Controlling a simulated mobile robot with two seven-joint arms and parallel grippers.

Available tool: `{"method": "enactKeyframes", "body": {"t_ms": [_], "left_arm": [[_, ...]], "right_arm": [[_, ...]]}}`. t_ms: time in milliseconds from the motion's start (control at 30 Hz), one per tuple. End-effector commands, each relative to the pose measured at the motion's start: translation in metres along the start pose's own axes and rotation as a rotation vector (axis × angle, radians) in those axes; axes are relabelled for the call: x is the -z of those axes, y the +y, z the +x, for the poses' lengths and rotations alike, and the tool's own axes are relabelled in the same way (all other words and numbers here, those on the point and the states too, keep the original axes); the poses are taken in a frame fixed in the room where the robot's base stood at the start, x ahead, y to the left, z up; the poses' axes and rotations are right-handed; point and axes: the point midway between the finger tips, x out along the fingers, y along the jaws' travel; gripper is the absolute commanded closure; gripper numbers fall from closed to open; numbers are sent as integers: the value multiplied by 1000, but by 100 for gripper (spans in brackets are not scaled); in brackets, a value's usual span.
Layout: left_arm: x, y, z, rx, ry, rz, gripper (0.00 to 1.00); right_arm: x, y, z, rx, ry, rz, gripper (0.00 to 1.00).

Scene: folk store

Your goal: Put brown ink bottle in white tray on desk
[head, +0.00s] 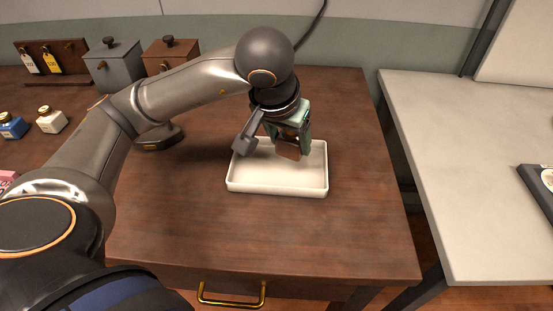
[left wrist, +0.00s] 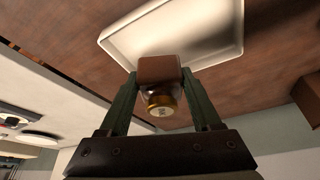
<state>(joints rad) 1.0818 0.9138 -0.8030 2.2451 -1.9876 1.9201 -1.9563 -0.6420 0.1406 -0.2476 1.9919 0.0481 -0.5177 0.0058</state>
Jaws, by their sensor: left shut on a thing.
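The white tray (head: 250,187) lies on the brown wooden desk, right of its middle. My left gripper (head: 289,143) is over the tray, pointing down. It is shut on the brown ink bottle (head: 289,152), whose brown base shows below the fingers. In the left wrist view the brown ink bottle (left wrist: 160,72) sits between the two fingers, with its gold cap toward the camera and the white tray (left wrist: 213,25) beyond it. I cannot tell whether the bottle touches the tray floor. My right gripper is in neither view.
A blue ink bottle (head: 12,126) and a white one (head: 51,119) stand at the left. Grey (head: 113,66) and brown (head: 170,55) boxes and a tag rack (head: 50,58) stand at the back left. A pale table (head: 470,170) is at the right. The desk front is clear.

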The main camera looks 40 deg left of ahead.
Motion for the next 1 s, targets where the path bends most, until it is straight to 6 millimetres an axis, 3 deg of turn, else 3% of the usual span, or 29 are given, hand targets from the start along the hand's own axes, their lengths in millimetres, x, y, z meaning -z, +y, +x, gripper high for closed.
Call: {"method": "enactKeyframes", "body": {"t_ms": [100, 367, 533, 967, 1000], "left_arm": [[-7, -15, 16, 3, 0, -2, 100], [-15, -30, 34, 2, 0, -2, 100], [-23, -27, 55, -2, 1, 0, 100], [-26, -27, 63, -2, 4, -1, 100], [-26, -27, 61, -2, 2, 0, 32]], "right_arm": [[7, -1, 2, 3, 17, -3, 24], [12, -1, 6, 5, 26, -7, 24], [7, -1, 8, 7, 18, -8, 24], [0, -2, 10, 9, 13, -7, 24], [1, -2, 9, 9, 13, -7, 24]]}}
